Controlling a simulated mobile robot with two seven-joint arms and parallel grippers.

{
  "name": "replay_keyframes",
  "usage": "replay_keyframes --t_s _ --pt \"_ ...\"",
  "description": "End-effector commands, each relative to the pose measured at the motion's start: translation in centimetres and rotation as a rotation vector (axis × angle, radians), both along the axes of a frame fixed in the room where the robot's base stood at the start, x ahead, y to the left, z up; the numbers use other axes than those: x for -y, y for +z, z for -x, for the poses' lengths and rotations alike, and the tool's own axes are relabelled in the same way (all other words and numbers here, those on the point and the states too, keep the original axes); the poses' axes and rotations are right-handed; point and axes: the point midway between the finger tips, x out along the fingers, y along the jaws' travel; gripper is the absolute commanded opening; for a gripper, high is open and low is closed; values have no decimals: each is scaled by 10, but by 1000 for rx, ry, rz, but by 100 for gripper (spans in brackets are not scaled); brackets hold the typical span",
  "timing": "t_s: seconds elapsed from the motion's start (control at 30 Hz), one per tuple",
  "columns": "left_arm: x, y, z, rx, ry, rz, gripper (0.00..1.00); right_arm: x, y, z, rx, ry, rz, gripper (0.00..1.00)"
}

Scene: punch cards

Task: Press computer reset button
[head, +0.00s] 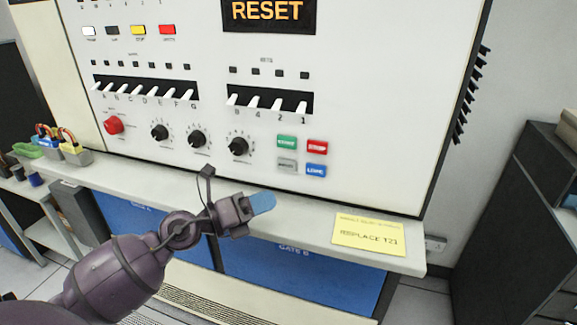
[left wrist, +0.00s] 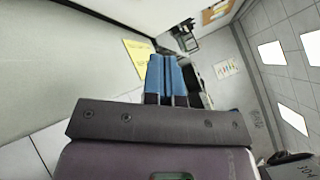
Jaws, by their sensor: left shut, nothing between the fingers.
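The computer's white front panel (head: 375,110) fills the middle of the head view, with a lit RESET sign (head: 268,12) at its top. Low on the panel is a block of small buttons: green (head: 286,142), red (head: 317,146), grey (head: 287,165) and blue (head: 316,170). Their lettering is too small to read surely. My left gripper (head: 263,203) is below and left of these buttons, in front of the ledge, apart from them in the picture. Its blue fingers are together and empty, also in the left wrist view (left wrist: 165,76). My right gripper is out of view.
A pale ledge (head: 300,232) juts out below the panel, with a yellow note (head: 369,233) at its right end. Black knobs (head: 239,146), a red knob (head: 113,125) and switch rows (head: 270,99) are left of and above the buttons. A dark cabinet (head: 530,220) stands right.

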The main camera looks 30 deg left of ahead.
Motion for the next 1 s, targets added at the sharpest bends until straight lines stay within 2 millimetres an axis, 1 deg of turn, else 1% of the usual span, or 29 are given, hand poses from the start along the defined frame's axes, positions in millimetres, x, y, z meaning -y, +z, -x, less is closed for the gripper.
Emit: replay_keyframes --t_s 0.27,0.43,0.67,0.9,1.0 --pt "0 0 0 -1 0 1 0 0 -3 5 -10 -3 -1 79" --pt "-1 -1 -7 0 -1 1 0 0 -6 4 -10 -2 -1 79" --pt "-7 -2 -31 0 -1 1 0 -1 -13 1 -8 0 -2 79" --pt "-14 -2 -59 0 -1 1 0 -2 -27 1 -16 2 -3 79" --pt "-16 -1 -69 0 0 3 0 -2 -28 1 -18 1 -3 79"
